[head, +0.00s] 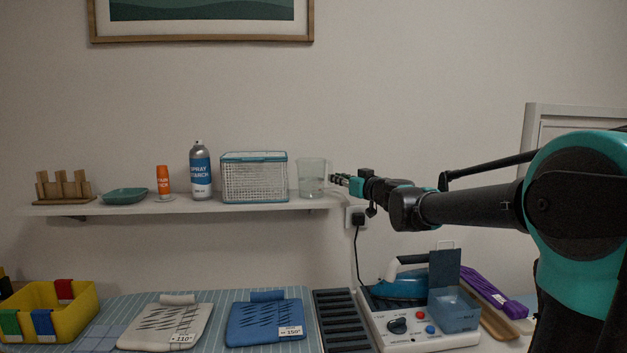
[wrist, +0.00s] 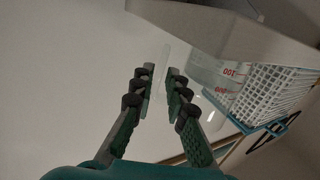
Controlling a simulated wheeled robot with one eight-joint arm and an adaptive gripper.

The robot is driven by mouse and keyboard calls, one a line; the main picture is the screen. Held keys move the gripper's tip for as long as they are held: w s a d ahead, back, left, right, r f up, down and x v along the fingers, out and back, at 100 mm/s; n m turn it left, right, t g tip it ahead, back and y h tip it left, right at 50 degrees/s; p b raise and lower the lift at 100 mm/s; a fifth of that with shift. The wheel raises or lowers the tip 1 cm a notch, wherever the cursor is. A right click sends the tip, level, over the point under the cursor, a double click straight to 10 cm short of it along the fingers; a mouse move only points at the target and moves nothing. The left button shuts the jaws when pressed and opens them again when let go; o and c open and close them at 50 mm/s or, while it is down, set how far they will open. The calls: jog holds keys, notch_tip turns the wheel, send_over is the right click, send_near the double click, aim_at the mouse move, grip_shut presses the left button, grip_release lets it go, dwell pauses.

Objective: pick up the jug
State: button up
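The jug (head: 312,178) is a clear measuring jug standing upright at the right end of the wall shelf. In the wrist view the jug (wrist: 225,78) shows tilted, with red markings, right of my fingers. My gripper (head: 336,178) is at the jug's right side in the head view, at about its mid height. In the wrist view my gripper (wrist: 160,78) is open, its two padded fingers apart. A faint clear strip shows between the fingertips; it may be the jug's handle. I cannot tell whether the fingers touch it.
The shelf (head: 240,208) also holds a wire basket (head: 254,178) just left of the jug, a spray starch can (head: 200,171), an orange bottle (head: 163,181), a teal dish (head: 125,196) and a wooden rack (head: 64,188). An iron (head: 400,285) stands below.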

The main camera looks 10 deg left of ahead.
jog(key=x, duration=0.4)
jog(key=shift+w+a, duration=0.1)
jog(key=shift+a, duration=0.05)
grip_shut()
jog(key=shift+r, duration=0.1)
dwell(0.4)
